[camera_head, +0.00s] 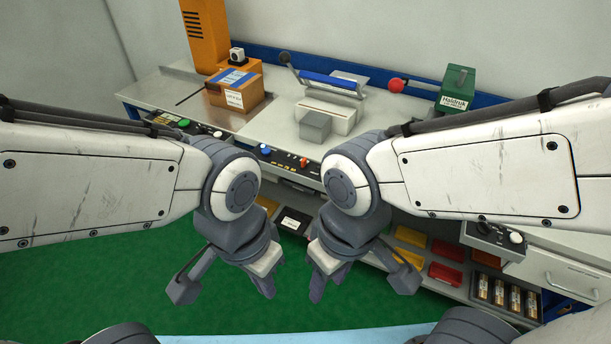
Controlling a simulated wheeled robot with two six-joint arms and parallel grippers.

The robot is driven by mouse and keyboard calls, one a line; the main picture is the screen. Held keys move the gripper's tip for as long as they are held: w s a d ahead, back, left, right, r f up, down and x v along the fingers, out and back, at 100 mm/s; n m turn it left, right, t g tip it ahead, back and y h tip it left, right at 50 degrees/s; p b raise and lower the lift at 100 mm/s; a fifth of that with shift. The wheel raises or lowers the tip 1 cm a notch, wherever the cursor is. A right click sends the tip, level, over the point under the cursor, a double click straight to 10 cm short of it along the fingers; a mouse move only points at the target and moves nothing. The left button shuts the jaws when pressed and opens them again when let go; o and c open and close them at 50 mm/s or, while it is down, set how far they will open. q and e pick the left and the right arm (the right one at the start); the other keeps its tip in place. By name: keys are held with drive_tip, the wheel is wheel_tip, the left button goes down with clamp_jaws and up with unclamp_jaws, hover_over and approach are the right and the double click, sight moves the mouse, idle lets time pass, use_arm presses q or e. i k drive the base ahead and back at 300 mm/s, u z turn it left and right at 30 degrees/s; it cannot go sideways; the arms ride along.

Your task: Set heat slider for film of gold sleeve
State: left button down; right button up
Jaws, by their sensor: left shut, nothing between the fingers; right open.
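A control panel (245,143) runs along the front edge of the bench. On it are a green knob (184,123), a blue knob (265,150) and a small orange-red control (304,161) above yellowish marks. I cannot tell for sure which control is the heat slider, nor read its setting. No gold sleeve can be made out for sure. My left gripper (265,283) is shut and empty, hanging over the green floor in front of the bench. My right gripper (319,282) is open and empty beside it, below the panel. Neither touches a control.
A sealer with a blue bar (330,84), an orange box (234,92) and a green "Haldruk" unit (456,90) stand on the bench. Below are yellow and red bins (446,272) and gold-coloured cylinders (499,293). A drawer unit (560,268) stands right.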

sight(304, 162)
drive_tip(key=u, duration=0.6)
drive_tip(key=i, duration=0.95)
drive_tip(key=z, duration=0.65)
drive_tip(key=i, duration=0.35)
drive_tip(key=z, duration=0.35)
